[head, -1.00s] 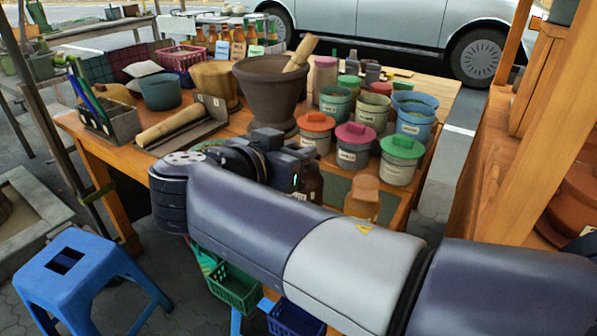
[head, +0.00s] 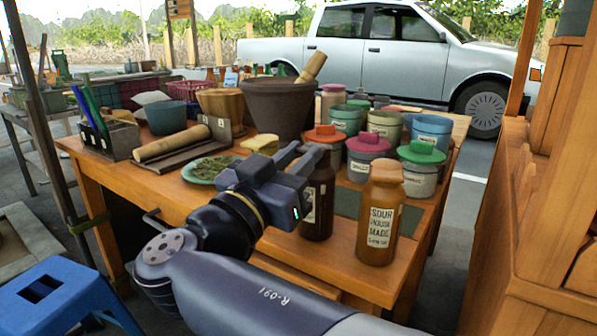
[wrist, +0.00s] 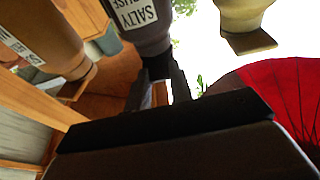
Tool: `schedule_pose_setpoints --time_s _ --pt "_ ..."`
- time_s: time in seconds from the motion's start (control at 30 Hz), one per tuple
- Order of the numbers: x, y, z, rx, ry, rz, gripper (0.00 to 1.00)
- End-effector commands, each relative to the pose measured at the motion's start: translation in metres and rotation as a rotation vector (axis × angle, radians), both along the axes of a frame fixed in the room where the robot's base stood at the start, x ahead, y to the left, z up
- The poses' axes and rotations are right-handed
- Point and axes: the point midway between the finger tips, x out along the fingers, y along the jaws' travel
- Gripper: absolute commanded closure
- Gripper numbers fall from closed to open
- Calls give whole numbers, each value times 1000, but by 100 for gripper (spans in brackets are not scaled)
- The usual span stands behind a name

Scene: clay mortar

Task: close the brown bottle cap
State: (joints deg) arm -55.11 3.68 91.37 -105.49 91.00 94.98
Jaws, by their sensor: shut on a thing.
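A dark brown bottle (head: 318,205) stands upright on the table near its front right. My gripper (head: 313,158) is at its top, with the fingers shut around the dark neck or cap area. In the wrist view the fingertips (wrist: 160,88) close on either side of this top, below a bottle (wrist: 138,22) with a white label reading "SALTY", seen upside down. The cap itself is mostly hidden by the fingers, so I cannot tell how it sits.
An amber bottle (head: 382,222) with an orange-brown cap stands close to the right. Lidded tubs, including a green-lidded one (head: 421,168), stand behind. A mortar (head: 275,108) and a plate of herbs (head: 208,169) lie further left. A wooden shelf (head: 545,200) stands at right.

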Motion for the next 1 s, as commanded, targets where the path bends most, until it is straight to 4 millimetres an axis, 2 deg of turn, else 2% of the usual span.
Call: schedule_pose_setpoints --time_s 0.03,0.67,0.7,0.93,1.0 --pt "0 0 -6 -8 -6 0 100" --pt "0 1 -5 -27 -35 1 100" --pt "0 1 -5 -27 -35 0 76" --pt "0 0 -4 -27 -36 1 57" --pt "0 0 -4 -27 -36 1 56"
